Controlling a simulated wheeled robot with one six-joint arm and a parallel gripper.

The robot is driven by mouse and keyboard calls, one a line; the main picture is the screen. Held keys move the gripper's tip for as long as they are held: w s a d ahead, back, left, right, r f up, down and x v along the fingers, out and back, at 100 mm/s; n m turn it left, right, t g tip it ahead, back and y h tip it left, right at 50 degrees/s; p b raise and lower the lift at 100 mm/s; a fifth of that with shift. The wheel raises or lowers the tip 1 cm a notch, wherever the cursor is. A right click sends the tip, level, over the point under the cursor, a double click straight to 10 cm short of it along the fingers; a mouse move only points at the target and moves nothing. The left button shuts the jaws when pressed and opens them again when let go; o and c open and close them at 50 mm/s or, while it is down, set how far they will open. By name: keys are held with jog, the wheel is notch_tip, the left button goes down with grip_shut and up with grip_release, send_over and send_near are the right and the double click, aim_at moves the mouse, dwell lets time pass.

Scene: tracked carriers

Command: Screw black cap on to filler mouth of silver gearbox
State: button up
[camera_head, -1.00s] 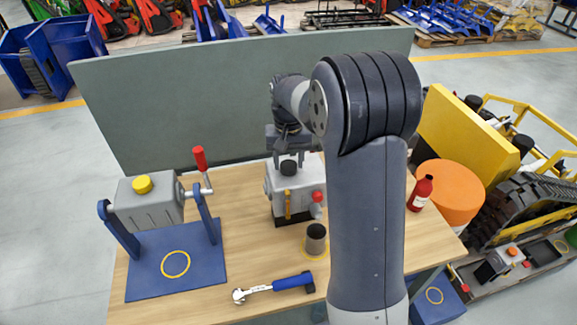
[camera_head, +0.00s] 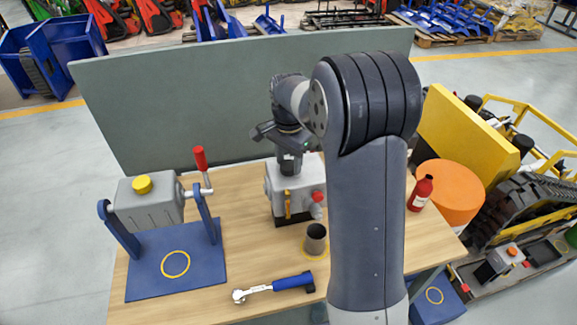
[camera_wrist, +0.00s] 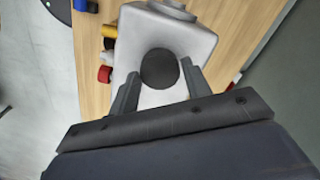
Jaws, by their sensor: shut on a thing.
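The silver gearbox (camera_head: 311,192) stands on the workbench near its middle, with a yellow strip and a red knob on its front. In the wrist view its pale body (camera_wrist: 190,38) lies under my fingers. The black cap (camera_wrist: 160,68) is round and sits between my two fingers, over the top of the gearbox. My gripper (camera_head: 290,156) is above the gearbox, pointing down and shut on the cap. The filler mouth is hidden beneath the cap, so I cannot tell how far the threads engage.
A blue stand (camera_head: 150,280) holds a grey box with a yellow cap (camera_head: 142,185) and a red-handled crank. A dark cup (camera_head: 316,240), a blue-handled wrench (camera_head: 275,286) and a red bottle (camera_head: 420,193) are on the bench. A grey panel (camera_head: 200,100) rises behind.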

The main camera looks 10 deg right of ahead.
jog(key=o, duration=0.8)
jog(key=shift+c, duration=0.2)
jog(key=n, duration=0.6)
jog(key=shift+n, duration=0.4)
jog(key=n, duration=1.8)
jog(key=shift+n, duration=0.3)
jog(key=n, duration=0.3)
jog(key=shift+n, duration=0.4)
